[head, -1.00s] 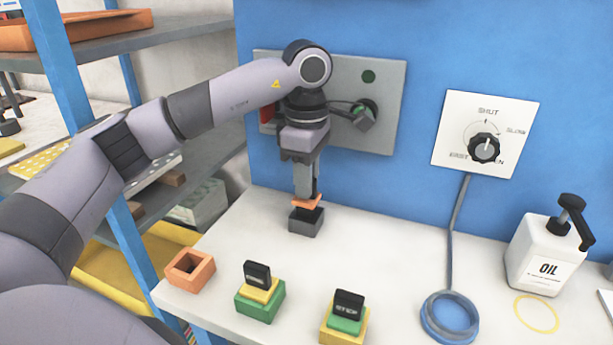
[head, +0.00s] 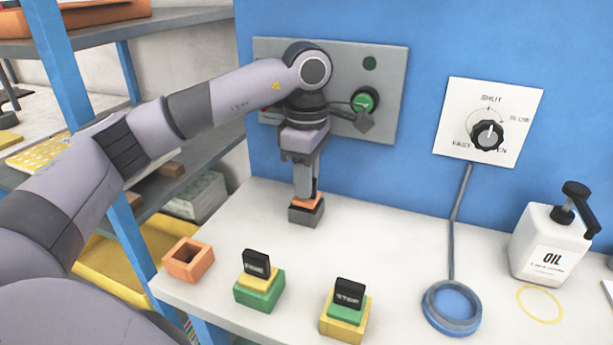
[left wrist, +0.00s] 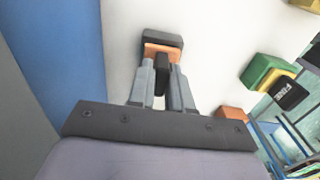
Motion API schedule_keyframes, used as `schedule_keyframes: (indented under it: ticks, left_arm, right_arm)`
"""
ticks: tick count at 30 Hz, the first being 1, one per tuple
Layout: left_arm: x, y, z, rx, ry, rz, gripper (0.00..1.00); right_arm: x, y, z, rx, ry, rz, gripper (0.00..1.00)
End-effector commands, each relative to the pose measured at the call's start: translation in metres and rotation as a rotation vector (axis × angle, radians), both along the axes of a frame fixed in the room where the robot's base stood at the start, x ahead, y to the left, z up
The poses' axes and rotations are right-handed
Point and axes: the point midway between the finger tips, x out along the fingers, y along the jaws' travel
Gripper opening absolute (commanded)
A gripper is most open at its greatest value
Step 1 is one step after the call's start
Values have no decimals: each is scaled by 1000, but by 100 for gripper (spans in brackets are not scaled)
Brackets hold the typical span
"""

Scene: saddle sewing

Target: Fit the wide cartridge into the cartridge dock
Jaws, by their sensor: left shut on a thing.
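My left gripper (head: 306,193) points straight down and is shut on the wide cartridge, which has an orange body (head: 305,201) and a dark grip between the fingers. The cartridge dock (head: 305,216) is a dark grey block on the white bench below the panel. The orange body sits at the top of the dock, with a strip of orange showing above the rim; its lower part is hidden. In the left wrist view, the dark grip (left wrist: 162,72) is between the fingertips, with the orange body (left wrist: 160,50) against the dock (left wrist: 163,40). My right gripper is out of view.
An empty orange holder (head: 190,261) stands at the bench's left edge. The FINE cartridge (head: 257,263) and STEP cartridge (head: 349,294) sit in green and yellow holders. A blue ring (head: 451,307) and an oil bottle (head: 548,243) are right. The grey panel (head: 390,85) rises behind the arm.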

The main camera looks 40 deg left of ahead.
Motion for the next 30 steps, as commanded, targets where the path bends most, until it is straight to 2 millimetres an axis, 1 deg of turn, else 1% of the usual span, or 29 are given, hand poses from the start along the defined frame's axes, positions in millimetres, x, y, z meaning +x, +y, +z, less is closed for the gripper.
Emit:
schedule_keyframes:
  ticks: [7,13,14,15,16,28,30]
  left_arm:
    - [0,0,-6,0,0,0,0]
    - [0,0,-7,0,1,0,0]
    - [0,0,-7,0,1,0,25]
    - [0,0,-7,1,1,0,38]
    - [0,0,-7,1,1,0,48]
    - [0,0,-6,0,0,0,49]
    - [1,-1,5,-1,-4,-1,49]
  right_arm:
    - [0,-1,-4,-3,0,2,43]
    - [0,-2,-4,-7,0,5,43]
    - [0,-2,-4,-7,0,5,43]
    - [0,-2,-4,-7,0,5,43]
    - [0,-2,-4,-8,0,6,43]
    - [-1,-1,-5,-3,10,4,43]
    - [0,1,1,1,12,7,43]
